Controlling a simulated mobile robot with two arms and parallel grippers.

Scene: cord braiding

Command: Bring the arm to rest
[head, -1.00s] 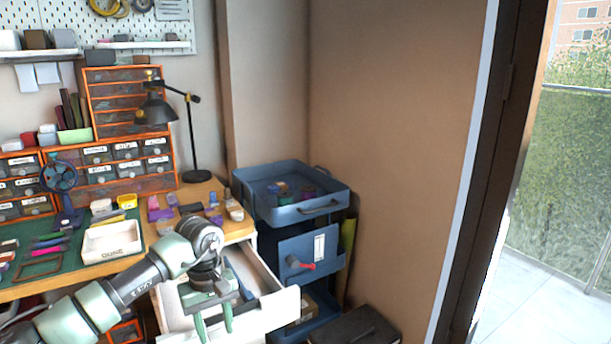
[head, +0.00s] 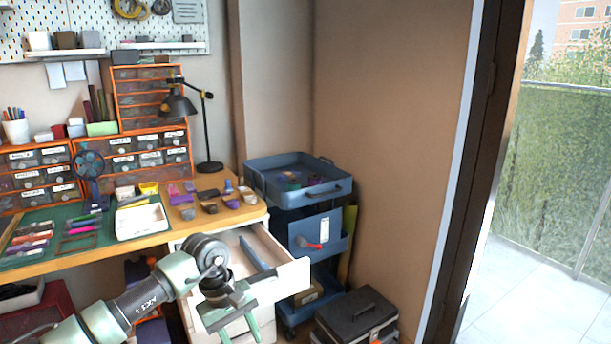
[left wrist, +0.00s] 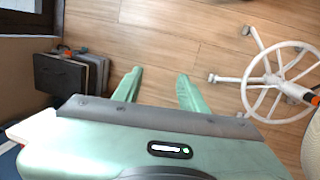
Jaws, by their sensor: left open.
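My left arm comes in from the lower left in the head view. Its gripper (head: 238,335) hangs low in front of the open white drawer, fingers pointing down. In the left wrist view the two green fingers (left wrist: 158,88) stand apart with only wood floor between them, so the gripper is open and empty. My right gripper is not in view.
The open drawer (head: 287,277) juts out beside my left arm. A blue trolley (head: 318,197) stands right of it, with a black case (head: 355,312) on the floor. The desk (head: 150,240) carries tools and trays. A white wheeled base (left wrist: 262,82) stands on the floor.

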